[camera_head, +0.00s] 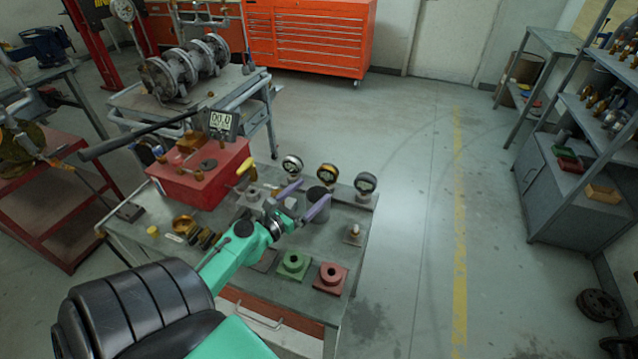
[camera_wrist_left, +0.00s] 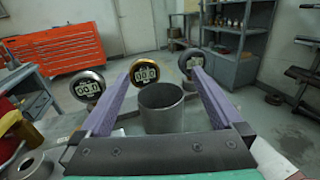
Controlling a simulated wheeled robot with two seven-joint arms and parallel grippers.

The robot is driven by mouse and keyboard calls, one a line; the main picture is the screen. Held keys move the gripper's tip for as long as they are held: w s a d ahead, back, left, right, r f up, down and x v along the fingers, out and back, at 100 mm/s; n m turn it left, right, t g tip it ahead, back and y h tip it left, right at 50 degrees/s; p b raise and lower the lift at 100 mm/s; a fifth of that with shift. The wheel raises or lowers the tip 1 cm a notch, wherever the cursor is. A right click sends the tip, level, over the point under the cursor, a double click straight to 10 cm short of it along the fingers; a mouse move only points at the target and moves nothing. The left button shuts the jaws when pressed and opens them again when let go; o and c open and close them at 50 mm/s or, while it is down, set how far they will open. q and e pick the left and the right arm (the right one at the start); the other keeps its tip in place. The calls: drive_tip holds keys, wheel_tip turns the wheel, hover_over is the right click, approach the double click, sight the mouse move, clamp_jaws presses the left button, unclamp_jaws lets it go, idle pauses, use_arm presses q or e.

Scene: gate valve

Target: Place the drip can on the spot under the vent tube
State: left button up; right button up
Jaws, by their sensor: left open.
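The drip can, a grey open-topped cylinder, stands upright on the workbench (camera_head: 345,250), partly behind a finger of my left gripper in the head view. In the left wrist view the can (camera_wrist_left: 162,115) shows between the two purple fingers. My left gripper (camera_head: 316,190) is open, its fingers spread and pointing toward the gauges; it also shows in the left wrist view (camera_wrist_left: 168,70). I cannot tell whether the can is between the fingertips or just below or beyond them. I cannot make out the vent tube or the spot under it for sure. My right gripper is out of view.
Three round gauges (camera_head: 327,172) stand along the bench's far edge. A red box (camera_head: 205,172) with a display and long black handle is at left. Green (camera_head: 293,264) and red (camera_head: 330,278) flanged blocks sit at the front. A small knobbed fitting (camera_head: 354,233) stands right.

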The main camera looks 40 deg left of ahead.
use_arm(q)
drive_tip(key=b, duration=0.3)
approach(324, 194)
drive_tip(key=w, duration=0.3)
drive_tip(key=shift+f, duration=0.4)
drive_tip(key=shift+w+d+r+p, duration=0.2)
drive_tip(key=shift+w+r+p, duration=0.4)
drive_tip(key=shift+w, duration=0.4)
drive_tip(key=w, duration=0.4)
drive_tip(key=shift+w+a, duration=0.15)
drive_tip(key=shift+w, duration=0.2)
drive_tip(key=shift+w+f, duration=0.15)
drive_tip(key=shift+w, duration=0.15)
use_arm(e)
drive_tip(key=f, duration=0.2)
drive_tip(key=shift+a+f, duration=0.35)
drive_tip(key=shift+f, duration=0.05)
use_arm(q)
drive_tip(key=shift+s, duration=0.1)
drive_tip(key=c, duration=1.3)
wheel_tip(324, 194, up, 20)
drive_tip(key=p, duration=1.5)
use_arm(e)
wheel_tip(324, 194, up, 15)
